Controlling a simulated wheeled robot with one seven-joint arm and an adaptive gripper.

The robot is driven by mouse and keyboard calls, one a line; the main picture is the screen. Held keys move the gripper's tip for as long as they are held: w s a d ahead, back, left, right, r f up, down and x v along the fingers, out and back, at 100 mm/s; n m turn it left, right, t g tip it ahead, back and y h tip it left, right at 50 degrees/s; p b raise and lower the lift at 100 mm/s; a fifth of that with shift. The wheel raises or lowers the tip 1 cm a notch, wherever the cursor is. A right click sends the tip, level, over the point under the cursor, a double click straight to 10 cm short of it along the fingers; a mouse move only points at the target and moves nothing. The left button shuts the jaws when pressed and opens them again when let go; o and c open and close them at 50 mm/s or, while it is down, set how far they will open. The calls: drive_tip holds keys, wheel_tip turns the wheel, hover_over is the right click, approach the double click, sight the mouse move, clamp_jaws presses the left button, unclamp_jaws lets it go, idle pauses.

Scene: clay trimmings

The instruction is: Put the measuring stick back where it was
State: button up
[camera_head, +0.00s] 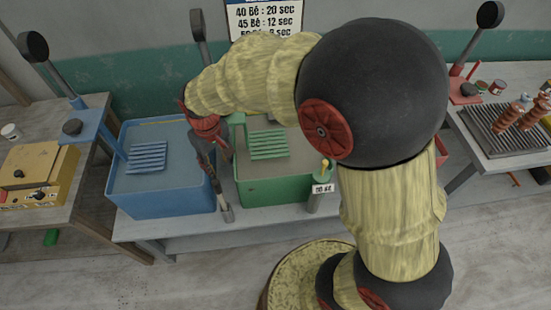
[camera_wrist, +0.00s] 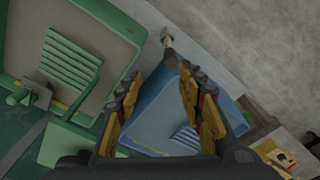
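A slim grey stick with a wider pale end (camera_head: 228,213) is at the front edge of the bench, between the blue and green tubs. It also shows in the wrist view (camera_wrist: 168,44), beyond my fingertips. It may be the measuring stick; I cannot be sure. My gripper (camera_head: 213,172) points down above the gap between the tubs. In the wrist view my gripper (camera_wrist: 158,80) has its two yellow-and-dark fingers well apart, with nothing visibly clamped between them. The stick's nearer part is hidden or hard to make out.
The blue tub (camera_head: 165,202) is left of my gripper and the green tub (camera_head: 275,189) right. A grey labelled holder with a yellow-tipped item (camera_head: 318,200) stands before the green tub. A yellow box (camera_head: 38,172) is on the left table. A metal rack (camera_head: 500,128) is at right.

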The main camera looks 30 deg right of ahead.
drive_tip(key=s+d+r+m+t, duration=0.2)
drive_tip(key=s+d+r, duration=0.3)
drive_tip(key=s+r, duration=0.4)
drive_tip(key=s+d+r+m+t, duration=0.1)
drive_tip(key=s+d+r+t, duration=0.1)
drive_tip(key=s+d+r, duration=0.4)
drive_tip(key=s+r, duration=0.2)
drive_tip(key=s, duration=0.1)
drive_tip(key=shift+s+d+r+m+t, duration=0.3)
drive_tip(key=shift+s+r+m+t, duration=0.05)
drive_tip(key=shift+s+m+t, duration=0.05)
drive_tip(key=shift+f, duration=0.1)
wheel_tip(320, 180, down, 6)
drive_tip(key=b, duration=0.6)
drive_tip(key=shift+f+b, duration=0.15)
drive_tip(key=shift+b, duration=0.15)
